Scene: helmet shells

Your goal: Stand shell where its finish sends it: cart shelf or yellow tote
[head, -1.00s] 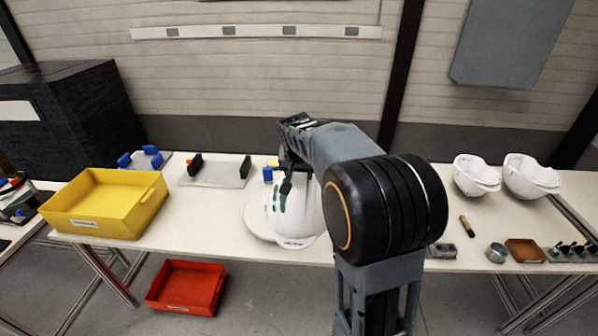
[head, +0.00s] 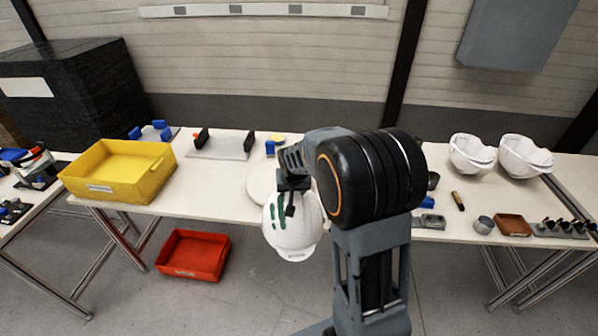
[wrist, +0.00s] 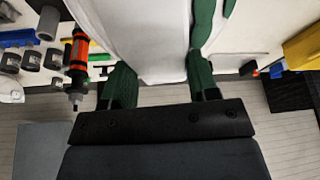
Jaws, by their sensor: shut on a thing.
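The white helmet shell (head: 298,232) hangs from my gripper (head: 291,190), in front of the table's front edge and over the floor. Part of the shell's right side is close to my arm. The yellow tote (head: 118,190) stands at the left end of the table and looks empty. I cannot make out a cart shelf.
A pale round disc (head: 259,184) lies on the table (head: 215,195) behind the shell. A grey fixture (head: 222,150) with black posts stands behind. Two white shells (head: 470,155) (head: 524,157) rest at the right. A red bin (head: 193,254) is on the floor below.

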